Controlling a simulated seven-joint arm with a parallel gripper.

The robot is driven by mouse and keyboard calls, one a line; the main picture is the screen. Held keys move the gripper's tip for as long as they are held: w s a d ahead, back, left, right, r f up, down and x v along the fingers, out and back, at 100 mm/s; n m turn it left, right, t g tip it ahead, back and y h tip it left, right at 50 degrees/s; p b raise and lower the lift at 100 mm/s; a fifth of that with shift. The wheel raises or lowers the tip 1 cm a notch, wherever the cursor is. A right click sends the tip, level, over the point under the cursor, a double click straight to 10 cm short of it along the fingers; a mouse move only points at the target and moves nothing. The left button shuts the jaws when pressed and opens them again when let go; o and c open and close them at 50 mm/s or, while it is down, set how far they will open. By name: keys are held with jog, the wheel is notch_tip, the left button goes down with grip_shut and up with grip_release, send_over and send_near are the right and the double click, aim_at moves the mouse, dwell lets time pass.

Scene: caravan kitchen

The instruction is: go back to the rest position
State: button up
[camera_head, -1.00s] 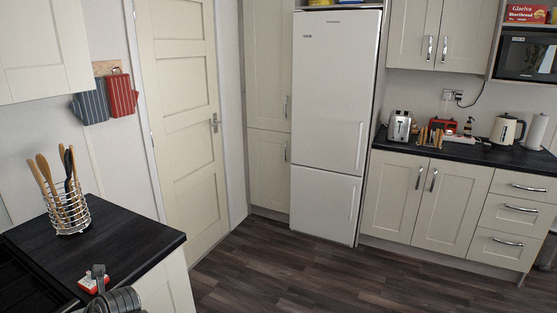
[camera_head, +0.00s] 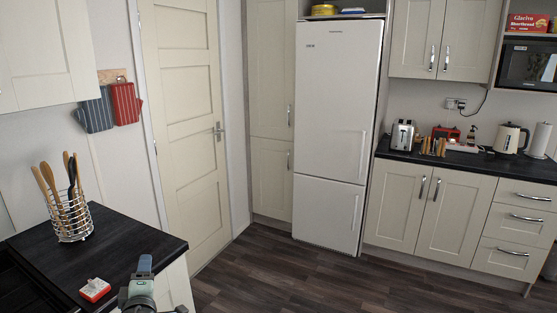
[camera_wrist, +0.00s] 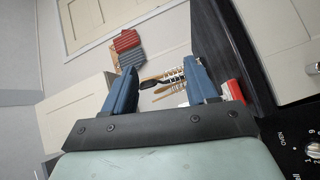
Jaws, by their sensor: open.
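My gripper (camera_head: 144,266) shows at the bottom of the head view, at the front edge of the left black worktop (camera_head: 120,236). In the wrist view my gripper (camera_wrist: 160,65) has its two blue fingers spread apart, with nothing held between them. A small red and white box (camera_head: 95,289) lies on the worktop to the left of the gripper, apart from it. A red and white item (camera_wrist: 234,92) shows beside the right finger in the wrist view.
A wire utensil holder (camera_head: 72,222) with wooden tools stands on the left worktop. Red and blue cloths (camera_head: 126,103) hang beside the door (camera_head: 185,130). The fridge (camera_head: 335,130) and right counter (camera_head: 460,172) stand farther off. Dark floor (camera_head: 290,285) between is clear.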

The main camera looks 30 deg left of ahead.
jog(key=w+d+f+m+g+h, duration=0.2)
jog(key=d+f+m+g+h, duration=0.15)
jog(key=d+f, duration=0.7)
jog(key=w+d+f+m+g+h, duration=0.2)
jog(key=d+f+m+h, duration=0.25)
jog(key=d+f, duration=0.65)
jog(key=w+d+f+m+g+h, duration=0.25)
jog(key=d+f+h, duration=0.35)
jog(key=f, duration=0.9)
jog(key=s+d+f+m+g, duration=0.3)
jog(key=d+f, duration=0.5)
jog(key=d, duration=0.7)
jog(key=s+d+f+m+g+y, duration=0.1)
jog(key=s+d+f+m+g, duration=0.3)
jog(key=d, duration=1.1)
jog(key=s+d+f+m+g, duration=0.3)
jog(key=s+d+f+m, duration=0.4)
jog(key=d+f, duration=0.4)
jog(key=s+d, duration=0.1)
jog(key=d, duration=0.3)
jog(key=shift+d+f+g, duration=0.25)
jog(key=shift+f+g, duration=0.05)
jog(key=shift+g, duration=0.1)
